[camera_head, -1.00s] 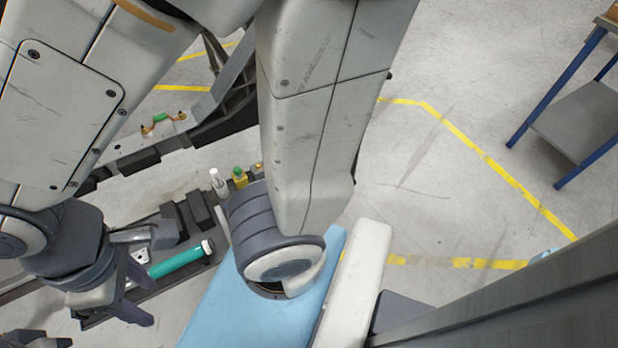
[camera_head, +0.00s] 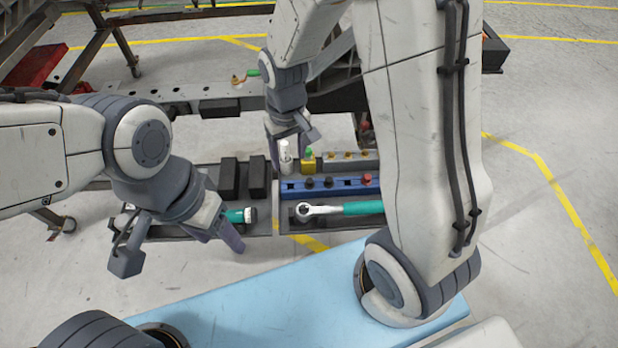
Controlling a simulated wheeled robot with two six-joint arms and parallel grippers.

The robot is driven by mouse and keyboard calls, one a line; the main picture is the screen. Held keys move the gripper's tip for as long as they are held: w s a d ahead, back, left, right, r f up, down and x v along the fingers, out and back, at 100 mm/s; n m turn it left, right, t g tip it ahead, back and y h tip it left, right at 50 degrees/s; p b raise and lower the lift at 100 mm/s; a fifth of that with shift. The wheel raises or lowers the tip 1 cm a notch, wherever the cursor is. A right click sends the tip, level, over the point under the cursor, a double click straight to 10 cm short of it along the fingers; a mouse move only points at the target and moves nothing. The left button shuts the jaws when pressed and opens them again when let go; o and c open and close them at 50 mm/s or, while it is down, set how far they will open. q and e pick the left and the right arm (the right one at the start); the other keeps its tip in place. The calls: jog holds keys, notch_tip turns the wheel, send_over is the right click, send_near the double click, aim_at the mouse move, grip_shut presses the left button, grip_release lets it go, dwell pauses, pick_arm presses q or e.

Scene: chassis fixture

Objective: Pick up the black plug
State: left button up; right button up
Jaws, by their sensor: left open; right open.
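Several small dark knobs sit in a row on a blue rack (camera_head: 345,190) in the tray. One dark knob (camera_head: 328,182) is near the rack's middle; I cannot tell which is the black plug. My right gripper (camera_head: 291,150) is open, pointing down, above and behind the left part of the rack, close to a white cylinder (camera_head: 287,160) that shows between its fingers. I cannot tell whether it touches it. My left gripper (camera_head: 180,256) is open and empty, over the front left of the tray, covering part of a teal-handled tool (camera_head: 237,215).
A ratchet with a teal handle (camera_head: 360,208) lies in front of the rack. A yellow piece with a green top (camera_head: 308,163) stands beside the white cylinder. Two black blocks (camera_head: 230,178) stand left. A grey frame (camera_head: 185,97) rises behind. A light blue surface (camera_head: 270,300) is in front.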

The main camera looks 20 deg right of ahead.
jog(key=w+d+f+m+b, duration=0.2)
jog(key=w+d+f, duration=0.3)
jog(key=f, duration=0.4)
send_over(310, 181)
jog(key=f, duration=0.5)
jog(key=shift+s+d+f, duration=0.15)
jog(key=shift+s, duration=0.1)
jog(key=shift+w+f+b, duration=0.2)
jog(key=shift+f+b, duration=0.1)
jog(key=shift+f, duration=1.2)
jog(key=shift+w+f+b, duration=0.15)
jog(key=shift+f+b, duration=0.1)
jog(key=shift+f, duration=1.25)
pick_arm(q)
notch_tip(310, 181, down, 4)
jog(key=shift+f, duration=0.15)
pick_arm(e)
grip_shut()
